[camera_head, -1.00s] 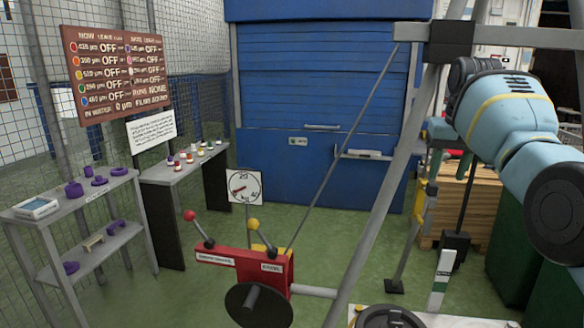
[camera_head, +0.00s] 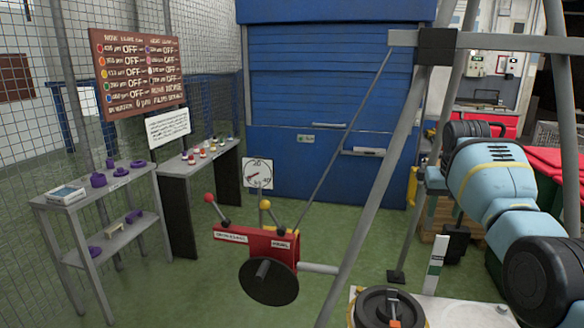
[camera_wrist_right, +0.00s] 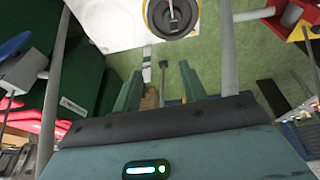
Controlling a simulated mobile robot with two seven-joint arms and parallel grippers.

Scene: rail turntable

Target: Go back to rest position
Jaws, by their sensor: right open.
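My right arm (camera_head: 490,180), light blue with black joints, comes in from the right edge in the head view. My right gripper (camera_head: 431,184) is small and partly hidden behind a grey frame post and the arm. In the right wrist view its two green fingers (camera_wrist_right: 160,88) stand apart with nothing held between them. Beyond them lie green floor and a round black disc (camera_wrist_right: 172,14) on a pale plate. My left gripper is not in view.
A red lever box (camera_head: 256,244) with a black wheel (camera_head: 268,282) stands in front, beside slanted grey posts (camera_head: 378,190). Shelves (camera_head: 95,190) with purple parts stand left, under a brown sign (camera_head: 138,70). A blue shutter (camera_head: 330,100) closes the back.

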